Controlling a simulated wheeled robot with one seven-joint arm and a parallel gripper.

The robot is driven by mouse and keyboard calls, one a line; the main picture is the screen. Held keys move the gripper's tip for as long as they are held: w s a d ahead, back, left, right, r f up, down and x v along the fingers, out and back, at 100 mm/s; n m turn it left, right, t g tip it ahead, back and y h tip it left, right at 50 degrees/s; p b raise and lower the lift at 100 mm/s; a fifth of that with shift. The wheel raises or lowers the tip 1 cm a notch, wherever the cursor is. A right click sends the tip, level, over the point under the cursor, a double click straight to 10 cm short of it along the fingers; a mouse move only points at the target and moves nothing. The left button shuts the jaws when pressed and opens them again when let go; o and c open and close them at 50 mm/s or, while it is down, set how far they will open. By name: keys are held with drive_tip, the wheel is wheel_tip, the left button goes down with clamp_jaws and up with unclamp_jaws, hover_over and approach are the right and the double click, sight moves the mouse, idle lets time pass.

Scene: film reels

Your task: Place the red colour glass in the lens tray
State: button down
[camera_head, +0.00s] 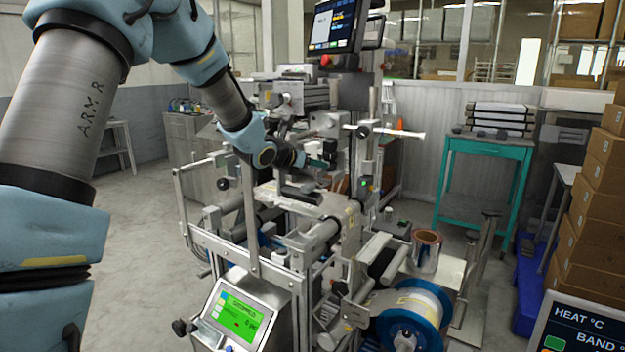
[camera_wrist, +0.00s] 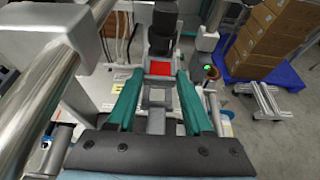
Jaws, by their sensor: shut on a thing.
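The red colour glass (camera_wrist: 160,68) shows in the wrist view as a small red square between the tips of the two teal fingers. My gripper (camera_wrist: 160,74) is shut on it. In the head view my gripper (camera_head: 322,161) is over the middle of the grey machine, beside its upper parts, and the red glass cannot be made out there. I cannot pick out the lens tray for certain in either view.
The grey machine (camera_head: 320,215) crowds round my gripper with bars, rollers and a dark block (camera_wrist: 162,30) beyond the fingertips. A metal bar (camera_wrist: 42,92) runs close on the left. A teal table (camera_head: 490,145) and stacked boxes (camera_head: 597,190) stand at the right.

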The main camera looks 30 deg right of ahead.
sight(323, 181)
drive_tip(key=shift+f, duration=2.15)
drive_tip(key=shift+f, duration=0.15)
drive_tip(key=shift+c, duration=1.5)
unclamp_jaws()
drive_tip(key=shift+r+p, duration=0.2)
drive_tip(key=shift+p, duration=0.1)
drive_tip(key=b+v, duration=0.2)
drive_tip(key=v, duration=0.5)
drive_tip(key=shift+a, duration=0.25)
drive_tip(key=shift+s, duration=0.2)
